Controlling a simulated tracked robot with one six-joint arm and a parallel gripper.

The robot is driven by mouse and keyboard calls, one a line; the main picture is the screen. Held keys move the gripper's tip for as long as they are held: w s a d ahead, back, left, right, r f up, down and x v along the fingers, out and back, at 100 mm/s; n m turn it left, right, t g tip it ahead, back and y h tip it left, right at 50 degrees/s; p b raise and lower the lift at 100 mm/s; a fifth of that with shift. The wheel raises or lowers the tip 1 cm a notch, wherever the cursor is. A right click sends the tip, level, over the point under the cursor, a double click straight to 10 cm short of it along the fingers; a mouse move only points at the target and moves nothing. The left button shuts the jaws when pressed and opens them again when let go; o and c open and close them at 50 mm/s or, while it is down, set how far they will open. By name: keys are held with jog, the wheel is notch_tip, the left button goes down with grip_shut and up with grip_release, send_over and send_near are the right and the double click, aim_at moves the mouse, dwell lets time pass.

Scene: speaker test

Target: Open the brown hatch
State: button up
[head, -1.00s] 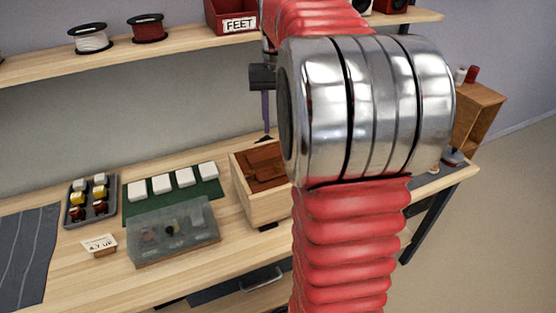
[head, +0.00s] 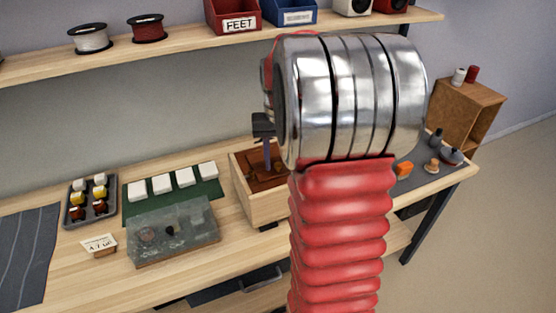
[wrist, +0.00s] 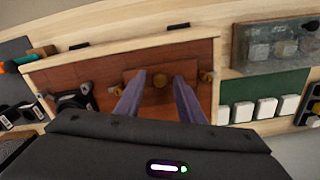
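I cannot tell how high the fingertips are above the hatch. In the head view, my gripper (head: 267,157) points down over the box, and my arm hides the box's right side.
Left of the box are a green mat (head: 130,211) with white blocks, a clear-lidded case (head: 175,240) and a dark tray (head: 68,214) of small parts. A shelf (head: 185,49) runs above.

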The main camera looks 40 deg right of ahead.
jog(key=shift+f, duration=0.1)
jog(key=shift+c, duration=0.4)
grip_shut()
